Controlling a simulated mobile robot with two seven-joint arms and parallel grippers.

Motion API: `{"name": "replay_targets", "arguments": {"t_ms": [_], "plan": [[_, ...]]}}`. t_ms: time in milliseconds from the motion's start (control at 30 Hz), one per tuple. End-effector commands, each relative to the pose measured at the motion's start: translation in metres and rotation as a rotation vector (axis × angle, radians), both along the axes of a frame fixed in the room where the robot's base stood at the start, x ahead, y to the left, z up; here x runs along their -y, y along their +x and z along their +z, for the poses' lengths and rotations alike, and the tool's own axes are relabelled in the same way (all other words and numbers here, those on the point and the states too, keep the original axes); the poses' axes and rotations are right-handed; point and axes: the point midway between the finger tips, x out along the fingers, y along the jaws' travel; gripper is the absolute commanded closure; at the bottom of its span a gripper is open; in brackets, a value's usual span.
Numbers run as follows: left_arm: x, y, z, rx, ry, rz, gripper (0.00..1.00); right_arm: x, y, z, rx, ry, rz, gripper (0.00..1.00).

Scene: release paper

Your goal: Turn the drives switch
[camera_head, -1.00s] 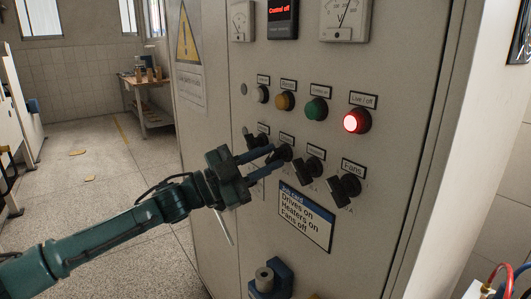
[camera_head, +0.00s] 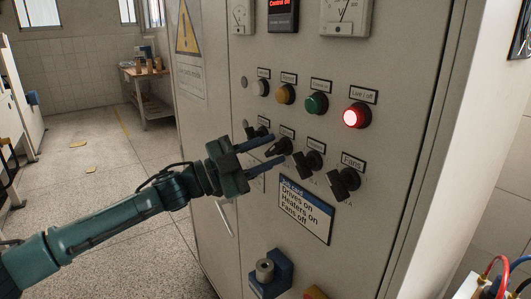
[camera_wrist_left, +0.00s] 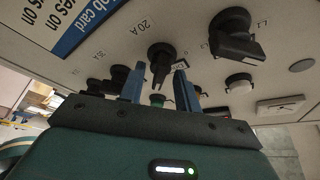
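The black rotary switch second from the left (camera_head: 279,147), probably the drives switch, sits in the lower row on the cabinet front; I cannot read its label. It also shows in the left wrist view (camera_wrist_left: 160,56), its handle pointing toward my gripper. My left gripper (camera_head: 277,149) is open, its two blue fingers reaching to either side of this switch. In the left wrist view the gripper (camera_wrist_left: 159,84) shows a gap between fingers and handle, so it seems not to grip it. My right gripper is not in view.
Neighbouring black switches stand close: leftmost (camera_head: 257,133), third (camera_head: 309,162) and Fans (camera_head: 343,182). Coloured buttons, including a lit red one (camera_head: 357,116), sit above. A job card (camera_head: 305,210) is below. A blue block (camera_head: 270,272) juts out lower down.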

Motion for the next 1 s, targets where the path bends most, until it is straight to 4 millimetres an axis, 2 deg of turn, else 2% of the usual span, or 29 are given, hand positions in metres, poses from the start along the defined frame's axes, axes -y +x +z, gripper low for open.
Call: {"name": "replay_targets", "arguments": {"t_ms": [267, 367, 733, 900, 1000], "plan": [[-0.006, -0.001, -0.003, -0.003, 0.0, 0.001, 0.67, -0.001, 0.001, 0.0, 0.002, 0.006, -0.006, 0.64], [-0.019, -0.005, -0.008, -0.004, 0.001, 0.004, 0.67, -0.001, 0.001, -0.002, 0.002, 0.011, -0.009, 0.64], [-0.091, -0.031, -0.03, -0.003, 0.002, 0.004, 0.67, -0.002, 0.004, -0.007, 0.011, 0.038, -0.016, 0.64], [-0.112, -0.039, -0.034, -0.002, 0.001, 0.001, 0.67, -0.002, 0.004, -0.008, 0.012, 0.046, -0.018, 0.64], [-0.118, -0.041, -0.035, -0.001, 0.0, 0.0, 0.67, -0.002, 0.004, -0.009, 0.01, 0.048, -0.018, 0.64]]}}
